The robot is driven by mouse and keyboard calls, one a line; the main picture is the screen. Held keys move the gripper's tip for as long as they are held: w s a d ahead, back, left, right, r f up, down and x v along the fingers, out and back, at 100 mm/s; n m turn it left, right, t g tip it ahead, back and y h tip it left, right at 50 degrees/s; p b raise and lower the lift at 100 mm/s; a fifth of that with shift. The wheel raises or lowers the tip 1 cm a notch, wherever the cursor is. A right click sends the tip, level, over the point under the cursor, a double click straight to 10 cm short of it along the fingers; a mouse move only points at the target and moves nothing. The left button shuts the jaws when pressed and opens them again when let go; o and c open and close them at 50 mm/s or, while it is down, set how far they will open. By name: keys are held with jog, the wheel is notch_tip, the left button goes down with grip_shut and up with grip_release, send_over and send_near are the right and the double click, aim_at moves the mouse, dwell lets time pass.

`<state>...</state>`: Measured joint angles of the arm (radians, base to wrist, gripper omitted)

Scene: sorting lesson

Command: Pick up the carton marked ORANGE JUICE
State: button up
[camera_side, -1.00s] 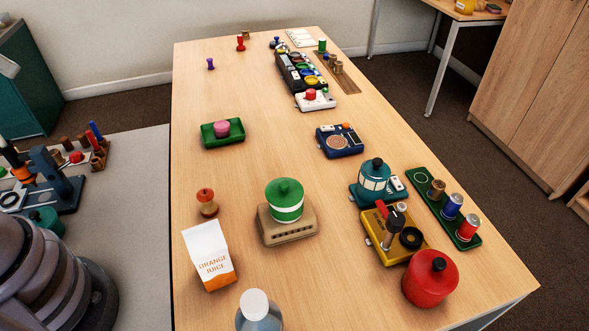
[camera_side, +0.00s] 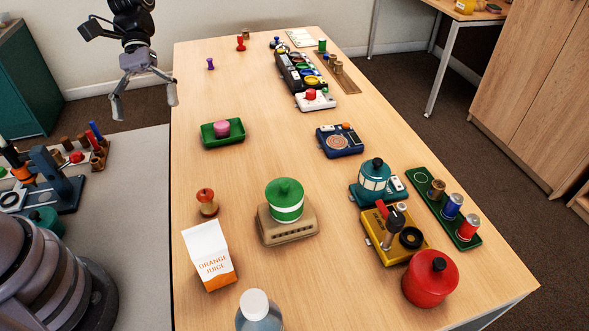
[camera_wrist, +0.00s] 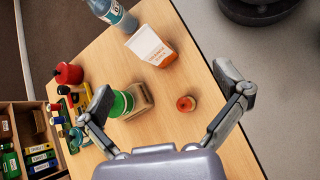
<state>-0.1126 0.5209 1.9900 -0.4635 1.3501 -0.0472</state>
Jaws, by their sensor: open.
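The ORANGE JUICE carton (camera_side: 207,252) is white with an orange base and stands upright at the near left of the table in the side view. It also shows in the wrist view (camera_wrist: 150,46), upper middle, beyond my fingertips. My gripper (camera_side: 144,98) hangs at the upper left of the side view, beside the table's far left edge, well away from the carton. In the wrist view its fingers (camera_wrist: 168,92) are spread wide with nothing between them touching them.
Near the carton are a small apple-topped wooden piece (camera_side: 207,202), a green-lidded pot on a tan base (camera_side: 287,214) and a white-capped bottle (camera_side: 262,312). A red pot (camera_side: 430,278) and yellow device (camera_side: 388,250) stand to the right. The table's (camera_side: 260,165) middle left is mostly clear.

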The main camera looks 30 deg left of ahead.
notch_tip(320, 180, down, 11)
jog(key=w+d+n+g+h, duration=0.2)
jog(key=n+g+h, duration=0.1)
jog(key=h, duration=0.1)
jog(key=n+h, duration=0.3)
jog(key=h, duration=0.1)
send_near(213, 262)
jog(key=shift+g, duration=0.4)
jog(key=shift+f+x, duration=0.1)
jog(key=shift+x, duration=1.65)
jog(key=shift+f+x, duration=0.15)
jog(key=shift+x, duration=1.55)
jog(key=shift+w, duration=0.15)
jog(key=shift+c, duration=0.4)
jog(key=c, duration=0.9)
jog(key=shift+o, duration=0.2)
jog(key=shift+r, duration=0.1)
